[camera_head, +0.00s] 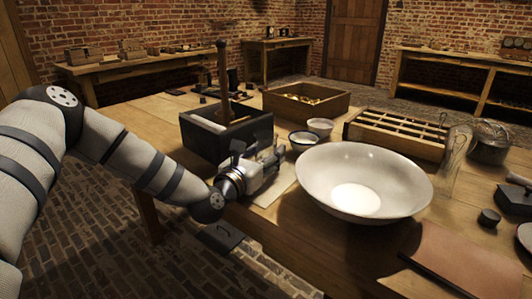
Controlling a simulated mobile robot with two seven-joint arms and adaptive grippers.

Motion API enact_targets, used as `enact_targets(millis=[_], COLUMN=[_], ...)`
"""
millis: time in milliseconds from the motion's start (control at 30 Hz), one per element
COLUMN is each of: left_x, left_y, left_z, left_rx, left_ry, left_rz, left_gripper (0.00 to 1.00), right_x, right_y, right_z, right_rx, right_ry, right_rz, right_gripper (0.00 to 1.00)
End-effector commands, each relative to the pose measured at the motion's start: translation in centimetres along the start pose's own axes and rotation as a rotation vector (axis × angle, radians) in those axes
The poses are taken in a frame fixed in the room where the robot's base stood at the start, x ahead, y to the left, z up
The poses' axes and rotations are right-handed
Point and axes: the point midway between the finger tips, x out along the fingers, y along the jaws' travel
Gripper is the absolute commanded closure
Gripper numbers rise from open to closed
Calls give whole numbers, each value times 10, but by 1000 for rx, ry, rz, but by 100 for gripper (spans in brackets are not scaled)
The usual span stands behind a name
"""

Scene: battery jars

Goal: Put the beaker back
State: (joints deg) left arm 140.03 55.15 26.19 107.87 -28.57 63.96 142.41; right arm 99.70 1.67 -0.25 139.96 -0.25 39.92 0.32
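A tall clear glass vessel (457,160), which may be the beaker, stands upright on the table right of the white basin. My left gripper (277,158) is low over the near-left part of the table, between the dark box and the basin. It is far from the glass vessel. Its fingers are small and partly hidden by its own body, so I cannot tell whether they are open or hold anything. My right gripper is not in view.
A large white basin (325,183) fills the table's middle. Small bowls (303,139) stand behind it. A dark box (198,140) with an upright post, a wooden tray (342,105) and a slotted wooden rack (360,130) stand farther back. A dark pot (490,150) is at right.

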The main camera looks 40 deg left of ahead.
Motion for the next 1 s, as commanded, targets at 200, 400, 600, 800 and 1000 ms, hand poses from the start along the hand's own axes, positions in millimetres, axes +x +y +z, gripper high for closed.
enact_targets(millis=[200,400,600,800,1000], left_x=[0,-1,-40,-87,-116], left_y=[0,0,1,1,0], left_z=[1,8,7,7,6], left_rx=[0,-1,-5,-5,-2], left_ry=[-1,-4,-1,-1,-2], left_rz=[0,0,2,2,1], left_gripper=[36,36,36,36,36], right_x=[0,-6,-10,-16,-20], right_y=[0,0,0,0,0], right_z=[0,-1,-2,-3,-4], right_rx=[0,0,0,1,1], right_ry=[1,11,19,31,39], right_rz=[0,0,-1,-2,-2], right_gripper=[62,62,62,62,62])
